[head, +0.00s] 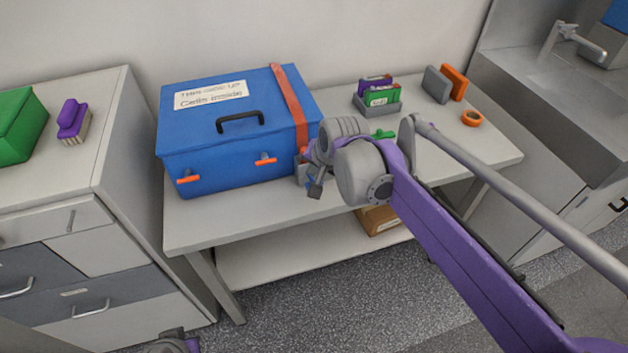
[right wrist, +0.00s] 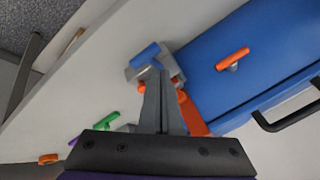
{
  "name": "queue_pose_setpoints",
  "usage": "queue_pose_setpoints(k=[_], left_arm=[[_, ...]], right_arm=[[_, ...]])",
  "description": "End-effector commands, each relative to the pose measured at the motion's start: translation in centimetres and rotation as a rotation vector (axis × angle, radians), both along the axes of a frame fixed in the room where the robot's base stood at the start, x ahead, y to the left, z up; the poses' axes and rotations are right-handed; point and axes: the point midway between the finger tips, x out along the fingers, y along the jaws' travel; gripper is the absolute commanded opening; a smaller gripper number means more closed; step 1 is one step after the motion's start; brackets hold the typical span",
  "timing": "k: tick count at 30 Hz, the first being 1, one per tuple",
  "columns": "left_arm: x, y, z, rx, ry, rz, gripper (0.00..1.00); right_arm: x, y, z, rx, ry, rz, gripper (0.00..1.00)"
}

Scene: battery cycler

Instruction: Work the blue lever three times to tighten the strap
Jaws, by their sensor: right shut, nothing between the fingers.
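The blue lever (right wrist: 145,55) sits on a grey ratchet buckle (right wrist: 165,66) in the right wrist view. The buckle is at the end of the orange-red strap (head: 291,105) that runs over the blue box (head: 225,160); the strap also shows in the right wrist view (right wrist: 192,116). My right gripper (head: 315,190) is at the box's front right corner and hides most of the buckle in the head view. Its fingers (right wrist: 154,75) are shut and empty, with their tips close to the lever; I cannot tell if they touch it.
The box stands on a grey table (head: 235,218). A grey holder (head: 378,104) with small boxes, a green lever (head: 384,134), a grey block (head: 437,84) and an orange ring (head: 472,118) lie to the right. A drawer cabinet (head: 75,200) stands left.

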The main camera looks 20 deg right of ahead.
Motion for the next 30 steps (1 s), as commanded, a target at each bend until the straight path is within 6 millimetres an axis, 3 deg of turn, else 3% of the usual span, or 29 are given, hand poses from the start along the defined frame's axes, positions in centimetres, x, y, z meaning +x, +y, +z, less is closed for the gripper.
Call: queue_pose_setpoints(k=[30], left_arm=[[-0.01, 0.0, -0.23, 0.0, 0.001, 0.0, 0.0]], right_arm=[[-0.23, -0.01, -0.9, 0.0, 0.0, 0.0, 0.0]])
